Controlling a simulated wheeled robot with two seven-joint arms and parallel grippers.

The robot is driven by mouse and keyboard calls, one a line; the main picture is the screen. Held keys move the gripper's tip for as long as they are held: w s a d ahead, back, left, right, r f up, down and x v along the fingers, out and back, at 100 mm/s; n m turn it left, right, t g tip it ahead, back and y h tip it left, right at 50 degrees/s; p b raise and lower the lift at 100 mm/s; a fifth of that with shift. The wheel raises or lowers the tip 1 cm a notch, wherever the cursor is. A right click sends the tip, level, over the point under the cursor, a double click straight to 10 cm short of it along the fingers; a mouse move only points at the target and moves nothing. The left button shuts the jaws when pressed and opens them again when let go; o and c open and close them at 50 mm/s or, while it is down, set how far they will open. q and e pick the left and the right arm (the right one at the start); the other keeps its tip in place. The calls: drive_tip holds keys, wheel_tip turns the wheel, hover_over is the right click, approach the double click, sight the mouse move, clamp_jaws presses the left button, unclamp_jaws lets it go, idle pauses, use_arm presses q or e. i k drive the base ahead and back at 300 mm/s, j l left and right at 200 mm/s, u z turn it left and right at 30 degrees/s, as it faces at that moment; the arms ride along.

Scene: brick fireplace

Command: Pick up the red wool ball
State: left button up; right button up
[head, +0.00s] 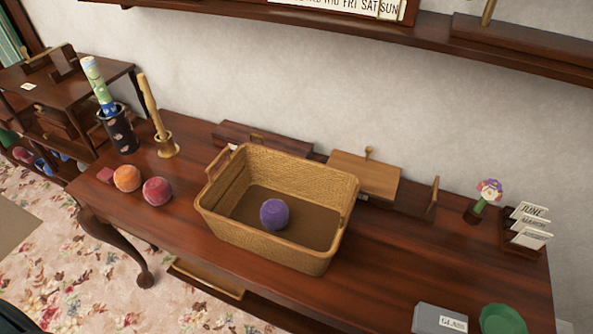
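A red wool ball (157,191) lies on the dark wooden table (383,262), left of a tan wicker basket (265,245). An orange wool ball (127,178) sits just left of and behind it. A purple wool ball (274,213) lies inside the basket. Neither of my grippers shows in the head view, so I cannot see their state.
A candle holder (167,148) and a dark patterned pot (119,132) stand behind the balls. A grey box (439,319) and a green round object (502,320) are at front right. A shelf (340,29) overhangs the back.

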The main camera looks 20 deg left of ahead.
sight(157, 190)
drive_tip(key=u, duration=1.5)
drive_tip(key=z, duration=0.55)
drive_tip(key=i+j+z, duration=0.1)
drive_tip(key=j+z, duration=0.2)
drive_tip(key=i+j+z, duration=0.1)
drive_tip(key=j+z, duration=0.55)
drive_tip(key=i+j+z, duration=0.2)
drive_tip(key=j, duration=1.3)
drive_tip(key=k, duration=0.1)
